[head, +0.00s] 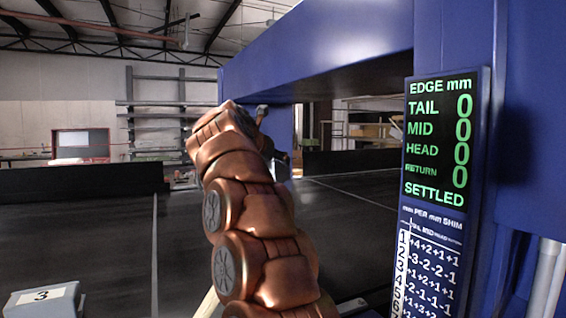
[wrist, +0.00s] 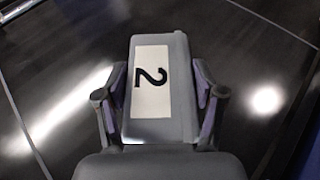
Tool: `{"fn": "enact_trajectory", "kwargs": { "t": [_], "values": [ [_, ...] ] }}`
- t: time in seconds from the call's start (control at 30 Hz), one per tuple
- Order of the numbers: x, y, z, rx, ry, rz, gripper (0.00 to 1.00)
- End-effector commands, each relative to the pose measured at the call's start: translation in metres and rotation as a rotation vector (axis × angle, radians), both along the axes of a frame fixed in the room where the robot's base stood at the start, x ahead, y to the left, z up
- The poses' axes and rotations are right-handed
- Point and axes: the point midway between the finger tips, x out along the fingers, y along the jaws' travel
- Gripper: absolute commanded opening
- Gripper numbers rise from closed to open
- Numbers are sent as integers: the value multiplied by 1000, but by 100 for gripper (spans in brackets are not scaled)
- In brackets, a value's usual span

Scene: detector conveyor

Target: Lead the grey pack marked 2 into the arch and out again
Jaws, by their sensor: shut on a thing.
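The grey pack marked 2 (wrist: 180,90) is in the wrist view, with a white label and a black 2 on its top. My gripper (wrist: 160,95) is shut on it, one finger at each long side. The dark belt surface shows beneath it; I cannot tell whether the pack touches it. In the head view my copper arm reaches toward the opening of the blue arch (head: 310,50) and hides the gripper and the pack. A display on the arch post (head: 450,140) reads 0 for TAIL, MID, HEAD and RETURN, with SETTLED below.
A chart of shim numbers (head: 432,265) hangs below the display.

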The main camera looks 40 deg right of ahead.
Motion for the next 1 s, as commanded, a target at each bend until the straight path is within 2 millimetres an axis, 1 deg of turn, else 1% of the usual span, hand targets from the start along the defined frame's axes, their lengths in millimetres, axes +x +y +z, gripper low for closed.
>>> {"fn": "enact_trajectory", "kwargs": {
  "t": [0.1, 1.0],
  "values": [
    [4, 14, -1, 0, 0, 1, 14],
    [30, 109, 1, -1, -2, 1, 14]
  ]
}}
